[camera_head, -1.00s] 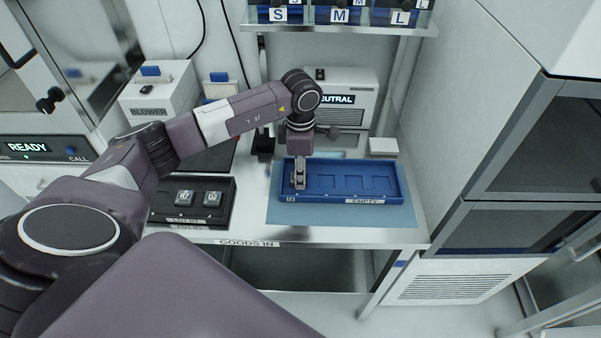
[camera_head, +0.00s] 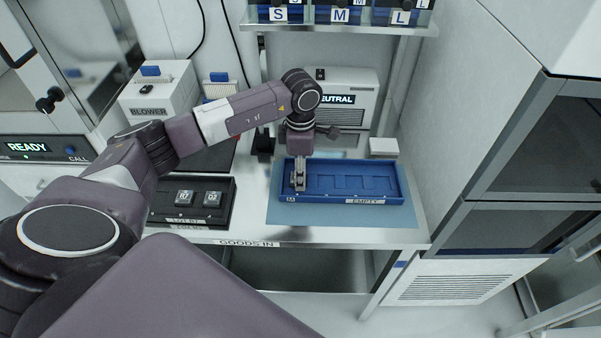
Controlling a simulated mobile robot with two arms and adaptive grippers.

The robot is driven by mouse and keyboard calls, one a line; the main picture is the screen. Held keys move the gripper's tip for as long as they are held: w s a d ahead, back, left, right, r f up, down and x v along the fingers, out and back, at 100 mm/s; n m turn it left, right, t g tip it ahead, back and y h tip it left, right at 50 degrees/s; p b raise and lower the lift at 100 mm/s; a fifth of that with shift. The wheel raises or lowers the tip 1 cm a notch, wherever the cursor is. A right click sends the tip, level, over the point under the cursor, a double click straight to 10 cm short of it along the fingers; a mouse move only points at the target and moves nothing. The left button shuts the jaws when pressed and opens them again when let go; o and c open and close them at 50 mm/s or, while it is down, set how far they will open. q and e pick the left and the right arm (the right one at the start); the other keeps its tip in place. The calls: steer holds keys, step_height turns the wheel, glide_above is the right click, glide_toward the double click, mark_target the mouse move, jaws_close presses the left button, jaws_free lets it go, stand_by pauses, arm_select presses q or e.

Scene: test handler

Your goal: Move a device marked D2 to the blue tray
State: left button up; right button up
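The blue tray (camera_head: 385,197), with a label reading EMPTY on its front, lies on a blue mat on the bench. My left gripper (camera_head: 298,186) points down into the left end of the tray. Its fingers look close together, but they are too small to tell whether they are shut or hold a device. A black tray (camera_head: 222,224) to the left holds two visible devices, a left one (camera_head: 184,198) and a right one (camera_head: 212,199). Their markings are too small to read surely, and my arm hides part of that tray. My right gripper is not in view.
A blower box (camera_head: 160,95) and an ionizer-like box labelled NEUTRAL (camera_head: 352,88) stand behind. A shelf (camera_head: 340,30) with bins marked S, M and L hangs above. A small white box (camera_head: 383,147) sits behind the tray. A cabinet wall bounds the right side.

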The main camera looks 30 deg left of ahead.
arm_select(q)
steer(key=shift+r, duration=0.15)
stand_by(0.5)
steer(key=shift+r+p, duration=0.6)
steer(key=shift+r, duration=0.3)
steer(key=o, duration=0.6)
steer(key=shift+c, duration=0.2)
step_height(320, 180, up, 12)
steer(key=shift+f, duration=0.1)
